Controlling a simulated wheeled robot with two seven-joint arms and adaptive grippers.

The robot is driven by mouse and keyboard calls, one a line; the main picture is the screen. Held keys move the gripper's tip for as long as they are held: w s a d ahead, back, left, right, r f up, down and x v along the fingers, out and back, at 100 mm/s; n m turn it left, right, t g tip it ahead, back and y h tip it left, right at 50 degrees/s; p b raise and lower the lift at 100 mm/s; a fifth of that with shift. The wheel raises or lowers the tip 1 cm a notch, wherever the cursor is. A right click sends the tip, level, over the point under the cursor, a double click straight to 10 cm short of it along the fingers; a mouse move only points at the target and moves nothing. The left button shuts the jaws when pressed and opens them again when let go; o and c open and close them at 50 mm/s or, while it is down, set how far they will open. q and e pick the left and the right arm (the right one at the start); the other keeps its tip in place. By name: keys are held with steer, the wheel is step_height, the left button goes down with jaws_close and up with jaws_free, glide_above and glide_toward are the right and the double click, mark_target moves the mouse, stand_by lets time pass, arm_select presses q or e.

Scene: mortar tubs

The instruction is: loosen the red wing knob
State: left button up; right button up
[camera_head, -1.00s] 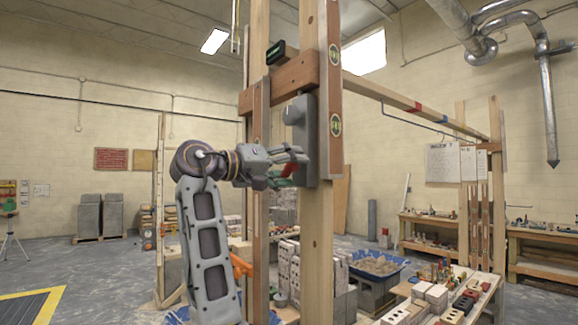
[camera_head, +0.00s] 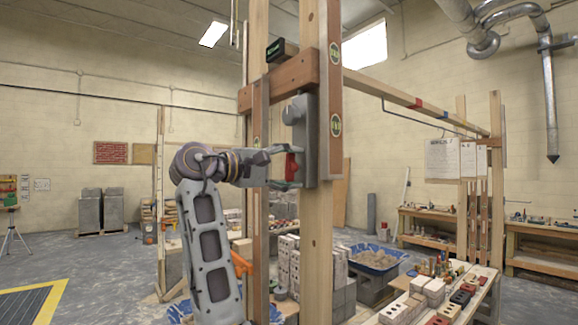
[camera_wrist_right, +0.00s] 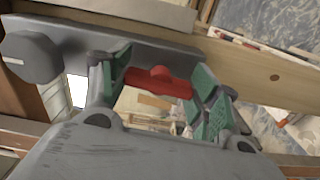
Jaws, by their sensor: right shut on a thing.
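The red wing knob (camera_head: 291,166) sits on the grey clamp plate (camera_head: 308,140), which is fixed to a wooden post. In the right wrist view the knob (camera_wrist_right: 158,82) lies crosswise between the green-padded fingers. My right gripper (camera_head: 284,167) is at the knob, one finger above and one below it in the head view. It is shut on the knob's wings (camera_wrist_right: 160,83). A grey round-faced knob (camera_head: 293,115) is higher on the same plate, and it shows at upper left in the right wrist view (camera_wrist_right: 30,57). My left gripper is not in view.
Tall wooden posts (camera_head: 317,235) and a brown crosspiece (camera_head: 295,75) stand close around the gripper. Behind are a blue tub of mortar (camera_head: 376,257), stacked blocks (camera_head: 290,262) and a bench with bricks (camera_head: 440,300). Open floor (camera_head: 100,265) lies at left.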

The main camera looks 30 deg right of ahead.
steer(key=shift+n, duration=0.6)
steer(key=o, duration=1)
steer(key=shift+w, duration=0.1)
steer(key=shift+a, duration=0.15)
steer(key=a, duration=0.8)
steer(key=s+a, duration=0.1)
steer(key=a, duration=0.2)
steer(key=shift+a, duration=0.4)
steer(key=shift+m, duration=0.3)
